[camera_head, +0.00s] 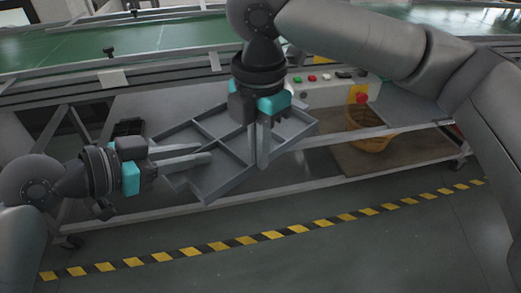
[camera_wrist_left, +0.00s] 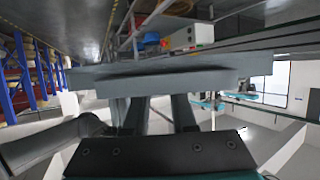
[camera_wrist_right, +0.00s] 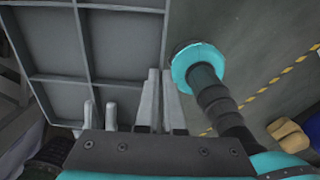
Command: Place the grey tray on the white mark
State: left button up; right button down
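The grey tray (camera_head: 217,148) is a shallow tray with dividers, held in the air and tilted, in front of the conveyor frame. My right gripper (camera_head: 262,163) points down, shut on a wall of the tray. The right wrist view shows its fingers (camera_wrist_right: 162,105) close together at the tray's edge, with the compartments (camera_wrist_right: 105,45) left of them. My left gripper (camera_head: 210,156) reaches in from the left over the tray's near left part. In the left wrist view its fingers (camera_wrist_left: 160,115) are apart, below the edge-on tray (camera_wrist_left: 180,85). No white mark is visible.
A green conveyor (camera_head: 130,40) runs along the back. A control box (camera_head: 325,85) has a red button. A brown basket (camera_head: 368,130) stands on the lower shelf. A yellow-black floor stripe (camera_head: 270,235) crosses clear floor in front.

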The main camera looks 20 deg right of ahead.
pick_arm(q)
jog(key=shift+o, duration=1.6)
